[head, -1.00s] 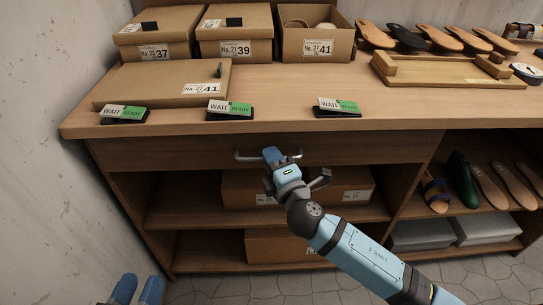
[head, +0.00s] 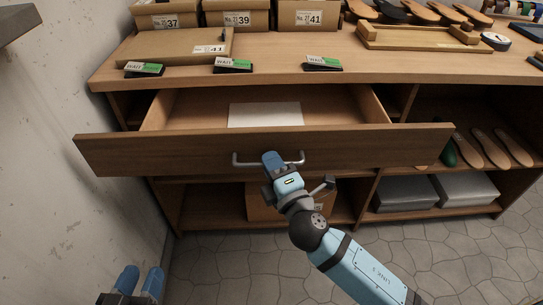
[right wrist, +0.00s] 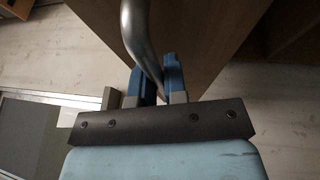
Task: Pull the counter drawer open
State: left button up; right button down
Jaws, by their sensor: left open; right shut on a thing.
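The counter drawer (head: 200,152) stands well out from the counter, and its inside shows from above. A white sheet (head: 265,115) lies on the drawer's floor. The drawer has a curved metal handle (head: 240,160) on its front. My right gripper (head: 272,162) is shut on this handle. In the right wrist view the handle (right wrist: 140,40) passes between the blue fingers of my right gripper (right wrist: 160,80). My left gripper (head: 140,282) is open and empty at the lower left, low in front of the counter and apart from it.
On the counter top (head: 290,50) lie a flat box (head: 170,46), several wait/ready signs and a wooden frame (head: 420,38). A wall (head: 60,100) stands close on the left. Tiled floor is free in front.

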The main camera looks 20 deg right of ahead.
pick_arm(q)
jog(key=shift+s+r, duration=0.25)
jog(key=shift+s, duration=0.05)
pick_arm(e)
jog(key=shift+s+a, duration=0.15)
jog(key=shift+s, duration=0.4)
jog(key=shift+s+a, duration=0.15)
jog(key=shift+s, duration=0.35)
pick_arm(q)
jog(key=shift+f, duration=0.1)
pick_arm(e)
jog(key=c, duration=1.5)
grip_release()
pick_arm(q)
jog(key=shift+s+f, duration=0.1)
jog(key=shift+s, duration=0.1)
pick_arm(e)
jog(key=shift+o, duration=0.2)
pick_arm(q)
jog(key=d+h+b, duration=0.1)
jog(key=b, duration=0.2)
jog(key=d+r+h+b, duration=0.1)
jog(key=b, duration=0.2)
jog(key=shift+w+r+m+t, duration=0.15)
jog(key=shift+m+t, duration=0.15)
jog(key=shift+t, duration=0.1)
pick_arm(e)
jog(key=v, duration=1.3)
jog(key=shift+s, duration=0.35)
